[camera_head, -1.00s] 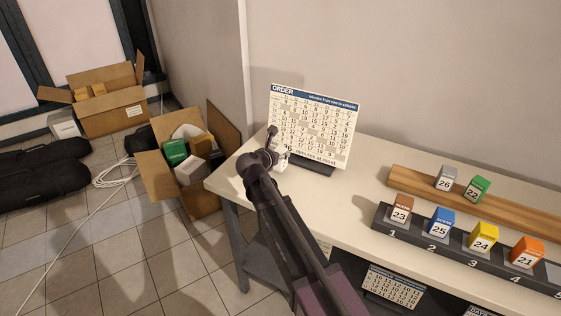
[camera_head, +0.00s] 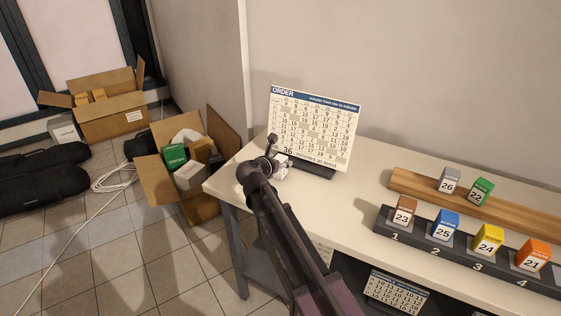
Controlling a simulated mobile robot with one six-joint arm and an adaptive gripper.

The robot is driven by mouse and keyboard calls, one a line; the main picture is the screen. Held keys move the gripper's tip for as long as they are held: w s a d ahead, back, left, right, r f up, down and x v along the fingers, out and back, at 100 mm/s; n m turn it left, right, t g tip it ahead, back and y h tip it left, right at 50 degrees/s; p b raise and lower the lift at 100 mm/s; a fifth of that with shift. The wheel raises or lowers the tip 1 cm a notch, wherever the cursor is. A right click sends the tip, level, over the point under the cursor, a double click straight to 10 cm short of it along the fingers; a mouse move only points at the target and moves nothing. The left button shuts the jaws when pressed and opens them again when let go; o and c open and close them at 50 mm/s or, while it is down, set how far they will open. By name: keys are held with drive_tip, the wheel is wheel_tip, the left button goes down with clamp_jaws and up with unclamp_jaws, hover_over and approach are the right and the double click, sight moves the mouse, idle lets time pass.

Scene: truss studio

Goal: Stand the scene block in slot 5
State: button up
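A dark rack (camera_head: 456,262) on the table has numbered slots. A brown block 23 (camera_head: 404,210) stands at slot 1, a blue block 25 (camera_head: 445,225) at 2, a yellow block 24 (camera_head: 487,239) at 3 and an orange block 21 (camera_head: 532,255) at 4. Slot 5 is beyond the right edge. A grey block 26 (camera_head: 448,181) and a green block 22 (camera_head: 480,191) stand on a wooden ledge. My gripper (camera_head: 278,160) is far left of them, in front of the order board. A small whitish shape shows at its fingers; I cannot tell whether it is held.
The order board (camera_head: 313,128) stands upright on the white table (camera_head: 350,204). The wooden ledge (camera_head: 415,184) runs behind the rack. The tabletop between board and rack is clear. Open cardboard boxes (camera_head: 158,184) and dark bags (camera_head: 38,172) lie on the floor at left.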

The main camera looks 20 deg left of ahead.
drive_tip(key=shift+r, duration=0.2)
idle(0.3)
drive_tip(key=shift+s+r+p, duration=0.1)
drive_tip(key=shift+s+p, duration=0.15)
drive_tip(key=shift+p, duration=0.05)
drive_tip(key=d+p+v, duration=0.1)
drive_tip(key=p+v, duration=0.3)
drive_tip(key=v, duration=0.7)
drive_tip(key=shift+s+a, duration=0.2)
drive_tip(key=shift+a, duration=0.25)
drive_tip(key=shift+s, duration=0.15)
